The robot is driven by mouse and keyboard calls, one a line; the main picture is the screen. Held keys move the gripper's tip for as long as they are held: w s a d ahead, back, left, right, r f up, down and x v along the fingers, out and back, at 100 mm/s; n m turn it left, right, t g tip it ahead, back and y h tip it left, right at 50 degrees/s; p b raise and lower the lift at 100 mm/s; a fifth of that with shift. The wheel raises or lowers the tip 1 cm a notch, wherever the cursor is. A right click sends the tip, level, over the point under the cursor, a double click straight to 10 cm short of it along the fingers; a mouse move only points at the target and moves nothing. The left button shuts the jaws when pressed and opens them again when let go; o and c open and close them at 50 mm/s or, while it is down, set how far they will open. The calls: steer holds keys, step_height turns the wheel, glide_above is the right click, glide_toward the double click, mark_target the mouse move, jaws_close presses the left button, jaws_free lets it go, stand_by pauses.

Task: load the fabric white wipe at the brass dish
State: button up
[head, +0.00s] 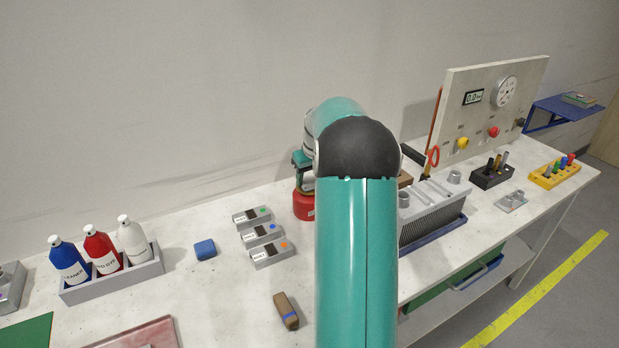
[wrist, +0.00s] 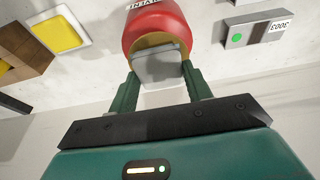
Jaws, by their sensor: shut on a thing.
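The white wipe (wrist: 158,70), greyish-white in this light, is between the two teal fingers of my gripper (wrist: 161,88) in the wrist view. My gripper is shut on it. The brass dish (wrist: 148,42) shows as a dull yellow-brown top on a red can (wrist: 154,22) with partly readable lettering. The wipe overlaps the dish and covers much of it; I cannot tell whether it touches. In the head view the red can (head: 304,207) stands on the bench below my gripper (head: 302,160), partly hidden by my arm. The wipe and dish cannot be made out there.
Several grey labelled boxes (head: 262,233) stand left of the can. A finned grey block (head: 432,218) and a gauge panel (head: 490,105) stand right. Bench is clear around the blue block.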

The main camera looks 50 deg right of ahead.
mark_target(310, 180)
steer(key=shift+r, duration=3.3)
